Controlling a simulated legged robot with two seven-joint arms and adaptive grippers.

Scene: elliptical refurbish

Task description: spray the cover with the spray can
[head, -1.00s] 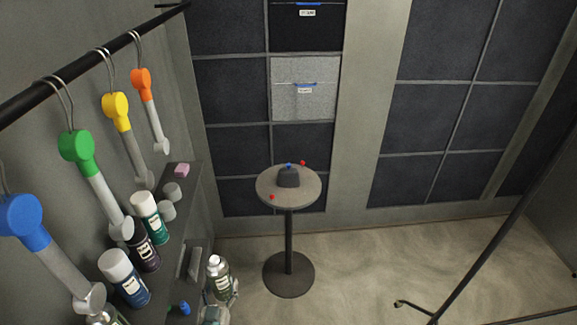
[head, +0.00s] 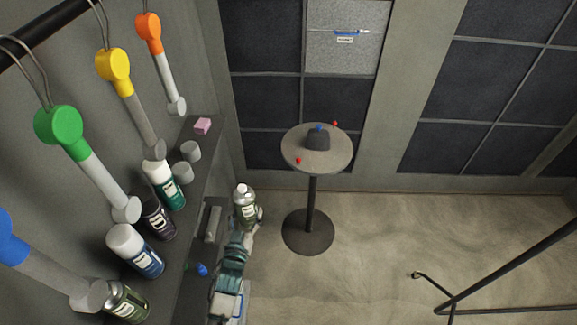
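A spray can (head: 245,208) with a pale cap and a greenish label is upright in my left gripper (head: 257,216), right of the dark shelf. The gripper is mostly hidden behind the can, but a finger shows at the can's right side and the grip looks shut. A small dark grey block-like piece, which looks like the cover (head: 318,141), sits on a round pedestal table (head: 296,150). The can is nearer to me than the table, apart from it. My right gripper is out of view.
The shelf (head: 205,160) along the left wall holds several spray cans, grey knobs and a pink block (head: 202,126). Coloured handles hang from a rail above. Small red and blue pieces are at the table top. A black metal frame (head: 510,270) stands at right. The floor between is clear.

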